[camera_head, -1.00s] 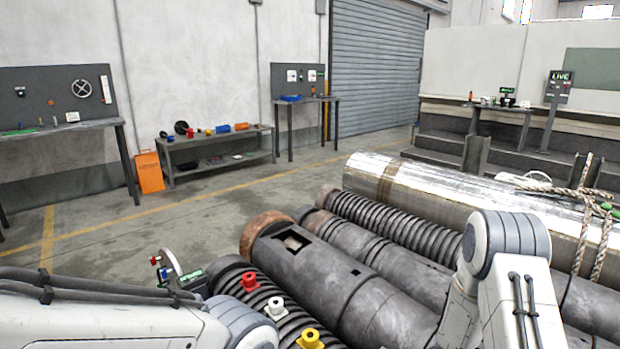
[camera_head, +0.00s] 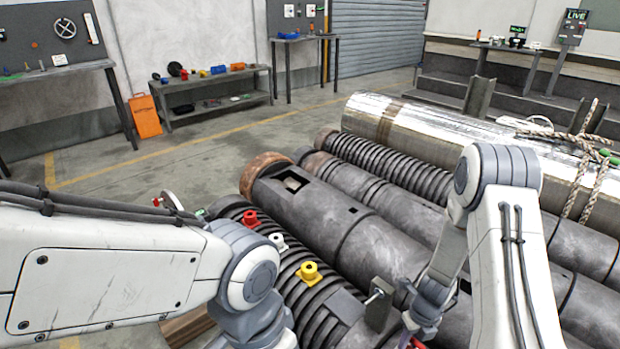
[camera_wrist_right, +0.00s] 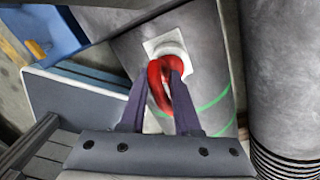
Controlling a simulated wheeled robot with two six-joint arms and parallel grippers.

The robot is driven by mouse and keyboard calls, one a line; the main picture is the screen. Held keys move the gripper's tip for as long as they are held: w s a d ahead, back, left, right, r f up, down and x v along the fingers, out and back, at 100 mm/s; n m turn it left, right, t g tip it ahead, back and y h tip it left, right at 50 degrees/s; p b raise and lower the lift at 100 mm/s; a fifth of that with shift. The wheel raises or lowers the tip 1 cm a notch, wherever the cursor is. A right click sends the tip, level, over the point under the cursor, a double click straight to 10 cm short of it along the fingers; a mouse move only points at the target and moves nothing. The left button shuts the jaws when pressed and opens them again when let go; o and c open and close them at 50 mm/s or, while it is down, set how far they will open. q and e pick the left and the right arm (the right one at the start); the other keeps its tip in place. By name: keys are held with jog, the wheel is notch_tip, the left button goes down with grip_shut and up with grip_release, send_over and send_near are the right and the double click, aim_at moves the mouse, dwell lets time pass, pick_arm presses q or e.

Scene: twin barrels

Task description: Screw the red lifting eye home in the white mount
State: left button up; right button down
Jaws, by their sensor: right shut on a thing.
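In the right wrist view, my right gripper (camera_wrist_right: 160,86) is shut on the red lifting eye (camera_wrist_right: 155,76), a rounded red loop. The eye stands at the white mount (camera_wrist_right: 153,46), a pale square plate with a round collar on a grey surface. The eye and the fingers hide part of the collar, so I cannot tell how deep the thread sits. In the head view, my right arm reaches down to the bottom edge, where small red parts show near its wrist. My left arm comes in from the left; its gripper is out of the frame.
Red (camera_head: 250,219), white (camera_head: 278,241) and yellow (camera_head: 309,272) fittings stand on a ribbed dark barrel. Dark barrels and a shiny metal cylinder (camera_head: 430,135) with rope lie alongside. A grey bracket with a bolt (camera_head: 377,303) stands near my right wrist.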

jog(key=m, duration=0.5)
jog(key=shift+s+a+f+m, duration=0.1)
jog(key=shift+a+f+m, duration=0.2)
jog(key=shift+m, duration=0.1)
jog(key=c, duration=0.5)
grip_release()
jog(key=shift+a, duration=0.15)
jog(key=shift+d+r, duration=0.1)
jog(key=shift+d, duration=0.15)
jog(key=r+p, duration=1)
jog(key=p, duration=0.1)
jog(key=shift+w+r, duration=0.25)
jog(key=shift+r, duration=0.1)
